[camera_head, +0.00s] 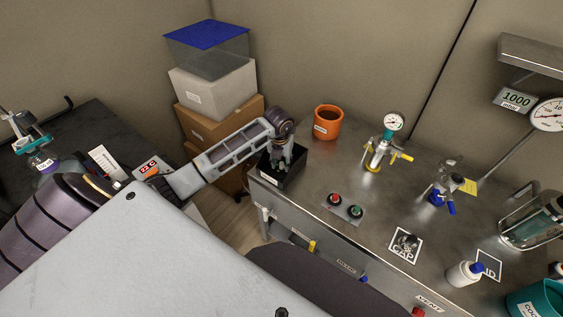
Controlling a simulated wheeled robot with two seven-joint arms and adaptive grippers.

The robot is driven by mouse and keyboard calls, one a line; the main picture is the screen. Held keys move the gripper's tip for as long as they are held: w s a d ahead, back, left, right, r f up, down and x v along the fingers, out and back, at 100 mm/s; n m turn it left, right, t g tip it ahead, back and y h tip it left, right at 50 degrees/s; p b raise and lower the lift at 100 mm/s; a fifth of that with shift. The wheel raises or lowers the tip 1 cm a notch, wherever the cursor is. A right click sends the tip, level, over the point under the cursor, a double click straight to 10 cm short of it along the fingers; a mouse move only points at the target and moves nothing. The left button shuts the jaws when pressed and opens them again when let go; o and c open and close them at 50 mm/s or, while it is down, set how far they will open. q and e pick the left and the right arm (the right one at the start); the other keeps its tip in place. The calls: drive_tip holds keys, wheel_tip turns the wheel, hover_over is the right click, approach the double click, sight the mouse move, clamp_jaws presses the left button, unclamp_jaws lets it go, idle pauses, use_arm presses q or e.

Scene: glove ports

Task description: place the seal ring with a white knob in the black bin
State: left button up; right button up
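The black bin (291,182) stands at the near left corner of the metal bench. My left gripper (279,166) points down over it, with its fingertips at or inside the bin's opening. The fingers are small and dark here, so I cannot tell whether they are open or shut, or whether they hold anything. I cannot make out a seal ring with a white knob; the inside of the bin is mostly hidden by the gripper. A small dark round part (407,242) lies on the square marked CAP. My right gripper is not in view.
An orange pot (327,122) stands behind the bin. A gauge fitting with a yellow handle (381,150), a blue-handled valve (442,188), a button box (345,208) and a white bottle (464,273) stand on the bench. Stacked boxes (214,90) rise at the back left.

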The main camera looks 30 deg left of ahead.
sight(280, 170)
use_arm(q)
drive_tip(key=shift+r, duration=0.1)
wheel_tip(280, 170, up, 12)
drive_tip(key=s, duration=0.1)
drive_tip(key=shift+s+d, duration=0.2)
idle(0.7)
